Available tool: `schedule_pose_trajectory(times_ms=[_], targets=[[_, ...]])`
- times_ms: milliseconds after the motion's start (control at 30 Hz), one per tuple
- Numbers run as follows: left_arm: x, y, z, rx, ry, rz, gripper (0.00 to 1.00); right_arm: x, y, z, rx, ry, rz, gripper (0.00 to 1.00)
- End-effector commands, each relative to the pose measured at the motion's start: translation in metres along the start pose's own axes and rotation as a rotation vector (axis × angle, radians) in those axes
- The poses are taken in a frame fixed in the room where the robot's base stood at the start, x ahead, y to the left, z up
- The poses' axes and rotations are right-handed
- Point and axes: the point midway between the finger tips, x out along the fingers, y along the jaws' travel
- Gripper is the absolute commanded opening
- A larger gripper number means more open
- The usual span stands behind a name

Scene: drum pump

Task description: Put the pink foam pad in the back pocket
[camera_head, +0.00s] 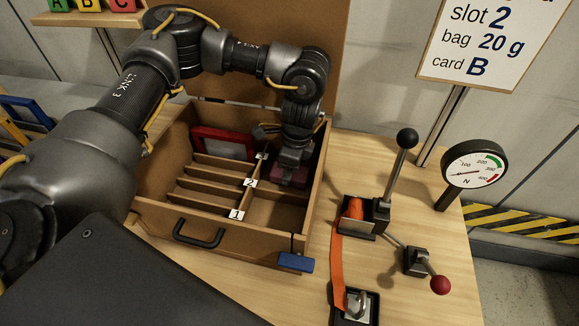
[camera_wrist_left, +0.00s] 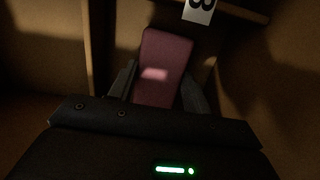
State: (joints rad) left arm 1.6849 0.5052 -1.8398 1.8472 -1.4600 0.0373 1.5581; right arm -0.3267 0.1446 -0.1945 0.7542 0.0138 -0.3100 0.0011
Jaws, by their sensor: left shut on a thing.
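The pink foam pad (camera_head: 289,175) is inside the open brown case (camera_head: 160,216), in the right-hand part toward the back. My left gripper (camera_head: 294,162) reaches down into the case and is shut on the pad. In the left wrist view the pad (camera_wrist_left: 162,68) stands between the two dark fingers (camera_wrist_left: 156,90). Brown case walls and dividers surround it there, with a white "3" label (camera_wrist_left: 200,10) close by. Whether the pad touches the pocket floor cannot be told. My right gripper is not in view.
A red-framed item (camera_head: 222,143) stands in the back left of the case. Slot labels 1, 2 (camera_head: 249,183) and 3 mark the dividers. Right of the case are a black-knobbed lever (camera_head: 404,145), an orange strap (camera_head: 337,262), a red-knobbed handle (camera_head: 439,285) and a force gauge (camera_head: 475,166).

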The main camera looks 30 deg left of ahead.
Motion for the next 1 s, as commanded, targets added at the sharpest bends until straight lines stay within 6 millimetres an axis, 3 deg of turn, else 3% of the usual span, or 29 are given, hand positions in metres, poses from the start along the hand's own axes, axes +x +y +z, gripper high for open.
schedule_pose_trajectory(times_ms=[133, 167, 333, 667, 767, 1000], targets=[[0.003, 0.0, -0.001, 0.0, 0.0, 0.0, 0.28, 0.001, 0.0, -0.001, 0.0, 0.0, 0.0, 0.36], [0.003, 0.0, -0.001, 0.0, 0.0, 0.0, 0.5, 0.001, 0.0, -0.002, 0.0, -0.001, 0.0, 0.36], [0.003, 0.0, -0.001, 0.0, 0.0, 0.0, 0.71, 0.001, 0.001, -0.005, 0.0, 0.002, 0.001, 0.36], [-0.002, 0.0, 0.0, 0.0, 0.0, -0.001, 0.71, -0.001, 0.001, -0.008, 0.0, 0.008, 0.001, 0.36], [-0.013, -0.001, 0.0, 0.001, 0.001, -0.004, 0.71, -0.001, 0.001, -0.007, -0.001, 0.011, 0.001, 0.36], [-0.063, -0.001, 0.0, 0.001, 0.001, -0.006, 0.71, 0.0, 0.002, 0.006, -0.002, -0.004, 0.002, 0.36]])
